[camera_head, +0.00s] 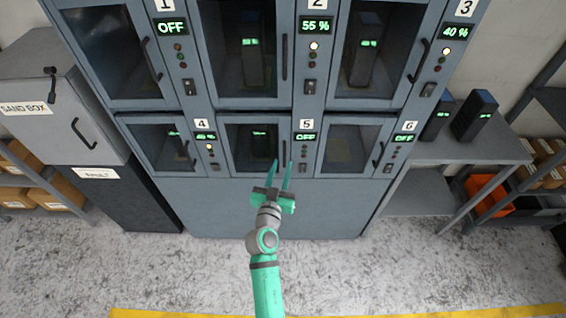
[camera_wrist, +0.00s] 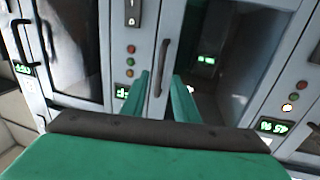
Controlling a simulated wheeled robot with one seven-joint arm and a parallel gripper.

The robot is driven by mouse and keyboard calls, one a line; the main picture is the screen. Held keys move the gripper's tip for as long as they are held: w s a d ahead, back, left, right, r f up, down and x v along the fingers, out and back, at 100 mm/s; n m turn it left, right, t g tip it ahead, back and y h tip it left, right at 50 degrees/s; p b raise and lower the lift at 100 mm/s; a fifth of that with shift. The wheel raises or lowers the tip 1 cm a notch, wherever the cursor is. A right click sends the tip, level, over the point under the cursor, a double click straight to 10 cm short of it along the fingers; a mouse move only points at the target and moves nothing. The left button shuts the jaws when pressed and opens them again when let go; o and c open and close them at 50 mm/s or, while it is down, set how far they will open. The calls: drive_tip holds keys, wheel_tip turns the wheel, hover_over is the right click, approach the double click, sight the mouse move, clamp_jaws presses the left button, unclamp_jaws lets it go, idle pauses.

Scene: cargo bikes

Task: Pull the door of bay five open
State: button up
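The bay five door (camera_head: 243,150) is the lower middle door of the blue-grey cabinet and looks shut. A battery with green lights shows dimly behind its glass. Its dark upright handle (camera_head: 285,153) is on the door's right side, beside the 5 label (camera_head: 306,124) and a display reading OFF. My gripper (camera_head: 281,164) is open in front of this handle. In the wrist view, which is upside down, the handle (camera_wrist: 163,60) appears between the fingertips (camera_wrist: 160,77). I cannot tell whether the fingers touch it. The door also shows there (camera_wrist: 222,55).
Bay four (camera_head: 153,147) and bay six (camera_head: 350,150) flank the door, with more bays above. A sand box (camera_head: 58,125) stands at the left, and a bench (camera_head: 475,153) with batteries at the right. The floor before the cabinet is clear, with a yellow line.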

drive_tip(key=shift+w+d, duration=0.15)
drive_tip(key=shift+w, duration=0.5)
drive_tip(key=shift+w+d, duration=0.15)
drive_tip(key=shift+w, duration=0.45)
drive_tip(key=shift+c, duration=0.3)
clamp_jaws()
